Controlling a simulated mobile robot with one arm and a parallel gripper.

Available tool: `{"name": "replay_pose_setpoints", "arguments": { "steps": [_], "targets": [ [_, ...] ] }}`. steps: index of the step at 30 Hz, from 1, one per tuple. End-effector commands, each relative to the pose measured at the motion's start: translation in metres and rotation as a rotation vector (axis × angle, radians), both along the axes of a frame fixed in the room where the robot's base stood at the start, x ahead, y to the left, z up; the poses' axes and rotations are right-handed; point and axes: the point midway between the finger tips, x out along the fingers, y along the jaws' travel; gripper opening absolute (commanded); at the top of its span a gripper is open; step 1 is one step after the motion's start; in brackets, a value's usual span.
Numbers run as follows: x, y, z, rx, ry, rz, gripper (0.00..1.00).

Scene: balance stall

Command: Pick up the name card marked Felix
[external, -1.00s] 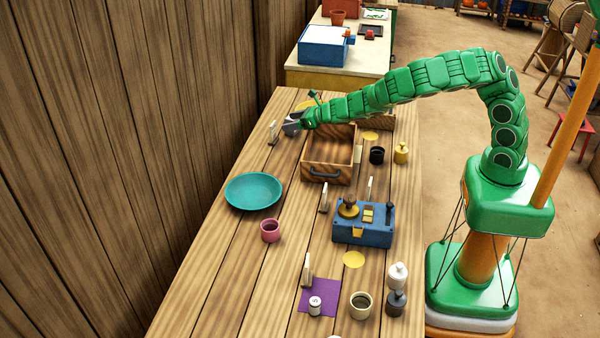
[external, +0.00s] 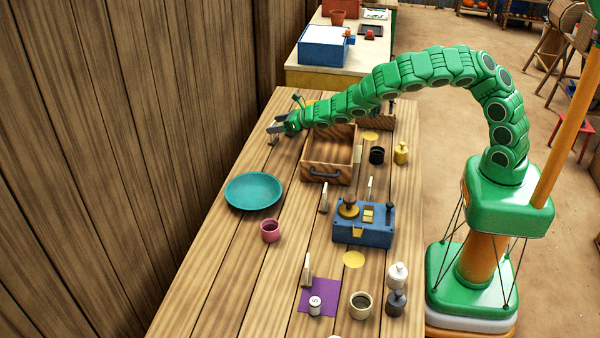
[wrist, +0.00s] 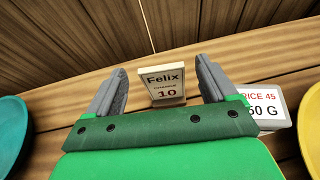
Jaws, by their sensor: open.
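A price card (wrist: 262,105) stands just right of my gripper in the wrist view. A teal bowl (external: 253,191) lies nearer the camera. An open wooden drawer box (external: 328,153) stands to the right. A plank wall (external: 120,150) borders the table's left side.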

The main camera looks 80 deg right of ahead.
Motion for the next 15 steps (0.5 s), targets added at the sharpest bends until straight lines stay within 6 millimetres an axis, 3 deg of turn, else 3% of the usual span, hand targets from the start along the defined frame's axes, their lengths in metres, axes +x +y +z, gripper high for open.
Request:
{"name": "replay_pose_setpoints", "arguments": {
  "steps": [15],
  "targets": [
    [0.033,-0.004,-0.014,0.004,0.000,-0.002,0.85]
  ]
}}
